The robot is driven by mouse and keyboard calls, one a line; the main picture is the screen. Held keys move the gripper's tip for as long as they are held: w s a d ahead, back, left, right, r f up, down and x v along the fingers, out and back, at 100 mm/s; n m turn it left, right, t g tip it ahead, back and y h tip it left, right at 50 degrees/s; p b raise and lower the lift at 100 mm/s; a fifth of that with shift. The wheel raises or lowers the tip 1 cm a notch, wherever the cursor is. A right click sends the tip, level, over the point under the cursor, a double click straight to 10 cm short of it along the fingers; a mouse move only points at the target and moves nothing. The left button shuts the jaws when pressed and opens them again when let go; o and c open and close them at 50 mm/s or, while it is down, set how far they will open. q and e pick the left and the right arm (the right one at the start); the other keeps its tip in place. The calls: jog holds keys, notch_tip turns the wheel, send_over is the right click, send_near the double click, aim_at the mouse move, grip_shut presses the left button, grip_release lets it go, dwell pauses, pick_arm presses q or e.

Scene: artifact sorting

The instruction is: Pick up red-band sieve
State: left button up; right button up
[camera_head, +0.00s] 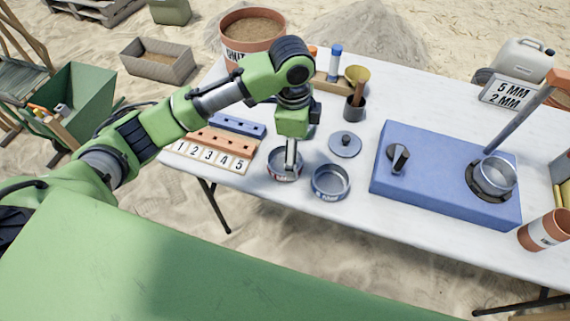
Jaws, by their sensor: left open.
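The red-band sieve (276,176) is a round metal pan near the table's front edge, with a bit of red on its front side. My left gripper (290,170) points down over it, its fingers at the sieve's inside or right rim. It is open; the fingers hide part of the sieve, and I cannot tell whether they touch it. A blue-band sieve (330,194) stands just to the right, close beside it. My right gripper is not in view.
A grey lid with a knob (345,144) lies behind the sieves. A blue shaker base (430,185) carrying another metal pan (496,175) stands to the right. Numbered cards (210,156) and peg racks (238,125) lie left. A dark cup (354,108) and white tabletop are behind.

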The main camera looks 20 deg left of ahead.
pick_arm(q)
jog(key=w+a+r, duration=0.2)
jog(key=a+r, duration=0.1)
send_near(276, 159)
jog(key=shift+y, duration=0.4)
jog(key=d, duration=0.1)
jog(key=s+d+f, duration=0.1)
jog(key=d, duration=0.2)
jog(key=shift+s+d+f, duration=0.3)
jog(key=shift+s+f, duration=0.05)
jog(key=shift+f, duration=0.05)
jog(key=shift+w+a+f+p, duration=0.1)
jog(key=shift+a+f+p, duration=0.2)
jog(key=shift+f, duration=1)
jog(key=shift+w+a+f+p, duration=0.1)
jog(key=shift+f+p, duration=0.3)
jog(key=shift+f, duration=0.95)
jog(key=c, duration=1.2)
